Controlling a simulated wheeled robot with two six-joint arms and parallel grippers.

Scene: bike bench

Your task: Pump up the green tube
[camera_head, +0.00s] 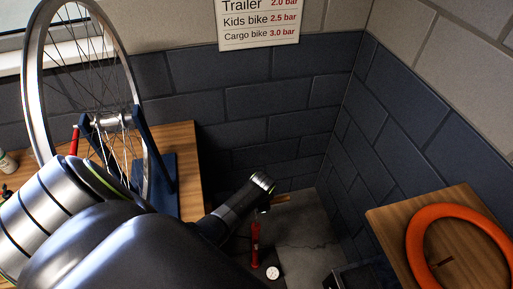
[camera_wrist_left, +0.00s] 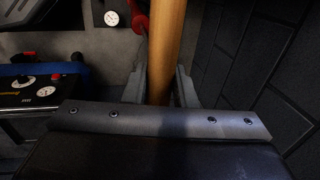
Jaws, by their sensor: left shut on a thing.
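A floor pump stands on the floor in the corner, with a red barrel (camera_head: 255,243), a round white gauge (camera_head: 272,272) and a wooden handle (camera_head: 282,199). In the left wrist view, the handle (camera_wrist_left: 165,50) runs between the fingers, and the gauge (camera_wrist_left: 111,18) shows at the top. My left gripper (camera_head: 263,186) is shut on the wooden handle; my arm hides part of the pump in the head view. I cannot make out a green tube in either view. My right gripper is not in view.
A bike wheel (camera_head: 31,100) stands in a blue stand (camera_head: 160,170) on the left wooden bench (camera_head: 185,135). An orange ring (camera_head: 418,232) lies on the right wooden table (camera_head: 385,222). A pressure sign (camera_head: 258,22) hangs above. A dark device with dials (camera_wrist_left: 40,90) shows in the wrist view.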

